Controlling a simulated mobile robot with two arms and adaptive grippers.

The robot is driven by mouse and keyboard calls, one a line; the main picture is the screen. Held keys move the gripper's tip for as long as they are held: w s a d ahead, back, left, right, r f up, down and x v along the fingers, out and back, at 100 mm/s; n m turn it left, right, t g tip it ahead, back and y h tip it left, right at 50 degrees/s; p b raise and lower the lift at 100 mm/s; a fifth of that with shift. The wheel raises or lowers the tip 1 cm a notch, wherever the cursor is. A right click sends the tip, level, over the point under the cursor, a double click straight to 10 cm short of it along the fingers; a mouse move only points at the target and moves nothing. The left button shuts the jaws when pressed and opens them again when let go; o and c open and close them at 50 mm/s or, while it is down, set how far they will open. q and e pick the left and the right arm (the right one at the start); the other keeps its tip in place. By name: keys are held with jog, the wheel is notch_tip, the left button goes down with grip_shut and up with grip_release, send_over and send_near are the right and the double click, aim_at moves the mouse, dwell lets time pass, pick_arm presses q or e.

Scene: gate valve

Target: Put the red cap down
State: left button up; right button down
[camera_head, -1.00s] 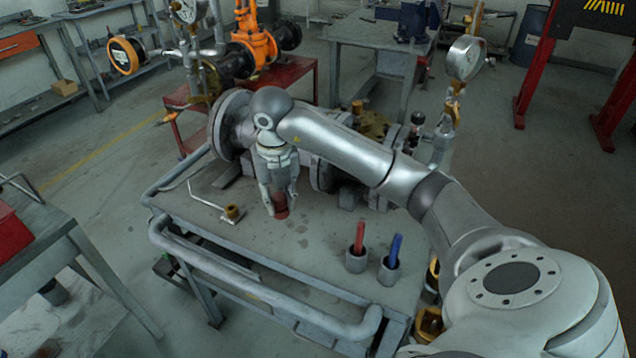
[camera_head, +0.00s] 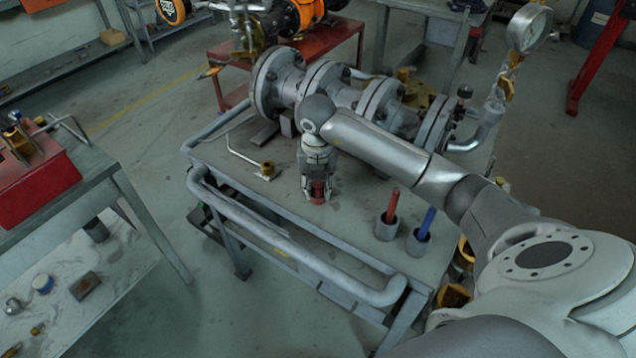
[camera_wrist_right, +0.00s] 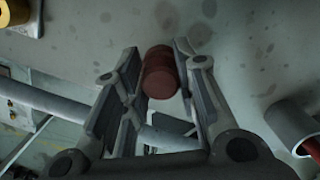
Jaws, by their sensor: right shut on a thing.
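The red cap (camera_wrist_right: 160,72) is a dark red cylinder between the fingertips of my right gripper (camera_wrist_right: 158,62) in the right wrist view. The gripper is shut on it. In the head view the cap (camera_head: 317,187) shows as a small red patch between the fingers of my right gripper (camera_head: 317,190), which points down over the grey workbench (camera_head: 345,235). I cannot tell whether the cap touches the bench top. My left gripper is not in view.
Two grey cups stand to the right, one with a red handle (camera_head: 391,207) and one with a blue handle (camera_head: 427,225). A bent rod with a brass end (camera_head: 267,169) lies to the left. Flanged pipework (camera_head: 330,85) runs behind. A pipe rail (camera_head: 290,260) edges the bench front.

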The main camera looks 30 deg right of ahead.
aim_at(317, 188)
jog(key=c, duration=1)
grip_release()
notch_tip(317, 188, up, 12)
jog(key=s, duration=0.1)
jog(key=shift+a+b, duration=0.3)
jog(key=shift+a, duration=0.15)
